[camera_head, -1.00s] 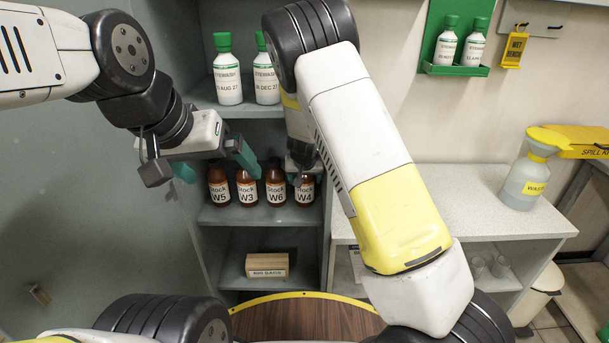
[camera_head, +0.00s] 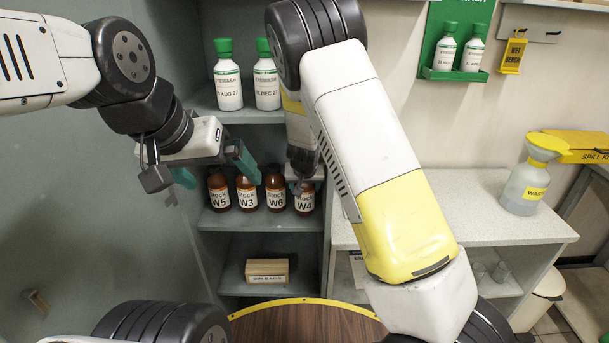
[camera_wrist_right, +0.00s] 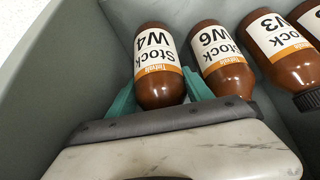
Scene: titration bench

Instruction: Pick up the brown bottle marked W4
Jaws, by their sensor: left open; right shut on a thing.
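The brown bottle marked W4 (camera_head: 304,203) is at the right end of a row of brown bottles on the middle shelf. Its white label with an orange band shows in the right wrist view (camera_wrist_right: 156,52). My right gripper (camera_head: 304,180) is shut on W4, with a teal finger on each side of it in the right wrist view (camera_wrist_right: 160,96). The bottle's top is hidden behind the gripper. W4 looks upright and in line with the row; I cannot tell if it is clear of the shelf.
Bottles W6 (camera_head: 275,197), W3 (camera_head: 246,193) and W5 (camera_head: 218,190) stand left of W4, W6 very near my right finger. The cabinet wall is close on W4's right. Green-capped eyewash bottles (camera_head: 228,83) stand above.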

